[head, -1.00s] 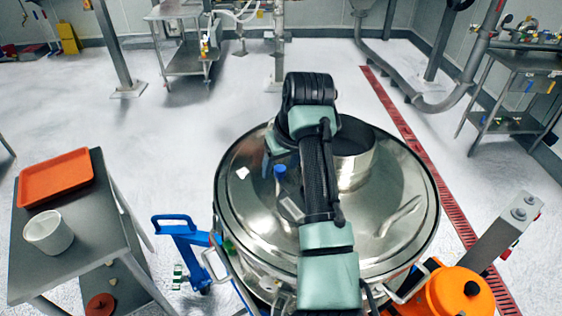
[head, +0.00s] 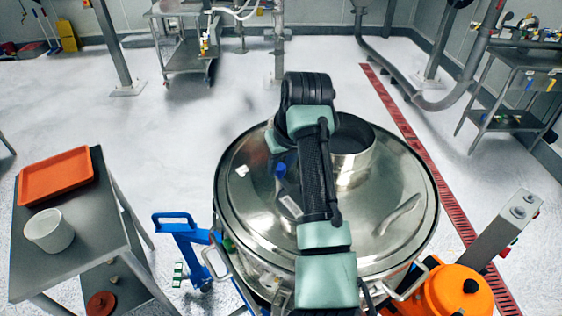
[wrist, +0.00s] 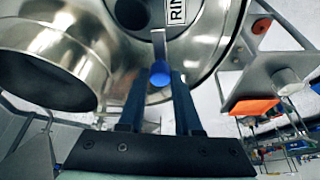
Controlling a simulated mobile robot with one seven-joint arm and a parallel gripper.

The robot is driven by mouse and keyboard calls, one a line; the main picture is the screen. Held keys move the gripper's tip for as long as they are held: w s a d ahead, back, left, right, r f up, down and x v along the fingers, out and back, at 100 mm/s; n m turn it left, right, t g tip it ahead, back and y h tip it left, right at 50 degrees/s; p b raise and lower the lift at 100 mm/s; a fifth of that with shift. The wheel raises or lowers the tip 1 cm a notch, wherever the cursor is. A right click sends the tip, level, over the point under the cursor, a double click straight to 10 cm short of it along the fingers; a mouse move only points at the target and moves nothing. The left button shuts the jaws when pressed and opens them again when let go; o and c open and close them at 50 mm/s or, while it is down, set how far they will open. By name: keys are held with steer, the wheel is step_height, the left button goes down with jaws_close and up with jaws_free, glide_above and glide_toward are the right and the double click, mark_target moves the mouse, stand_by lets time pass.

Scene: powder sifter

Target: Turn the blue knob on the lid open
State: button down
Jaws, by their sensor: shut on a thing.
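The blue knob (wrist: 160,74) is at the end of a flat metal lever (wrist: 158,45) on the shiny round steel lid (head: 250,215). In the head view the knob (head: 280,169) shows small and dark, just left of my arm. In the wrist view my gripper (wrist: 158,84) has one dark finger on each side of the knob and is shut on it. My arm hides part of the lid's middle in the head view, and the fingertips cannot be made out there.
An open steel spout (head: 352,145) rises from the lid close to my arm. A bent handle (head: 400,214) is on the lid's right. A side table with an orange tray (head: 55,174) and a white tub (head: 48,231) stands left. An orange container (head: 457,292) is at lower right.

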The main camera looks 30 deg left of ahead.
steer(key=shift+r, duration=0.15)
steer(key=m+p, duration=0.2)
steer(key=m+t+h+p, duration=0.1)
steer(key=m, duration=0.1)
steer(key=shift+s+a+r+p, duration=0.1)
steer(key=shift+s+a+p, duration=0.05)
steer(key=shift+p, duration=0.2)
steer(key=m+h+p, duration=0.1)
steer(key=m, duration=0.1)
steer(key=m+t+p, duration=0.1)
steer(key=m, duration=0.1)
steer(key=shift+a+m+h, duration=0.1)
steer(key=shift+m+h, duration=0.3)
steer(key=m+h, duration=0.1)
steer(key=m, duration=0.3)
steer(key=shift+a+f+h, duration=0.15)
steer(key=shift+f+h, duration=0.05)
steer(key=shift+h, duration=0.2)
steer(key=m, duration=0.2)
steer(key=m+h+b, duration=0.1)
steer(key=m, duration=0.1)
steer(key=shift+m+h, duration=0.3)
steer(key=shift+m, duration=0.3)
steer(key=c, duration=0.6)
jaws_free()
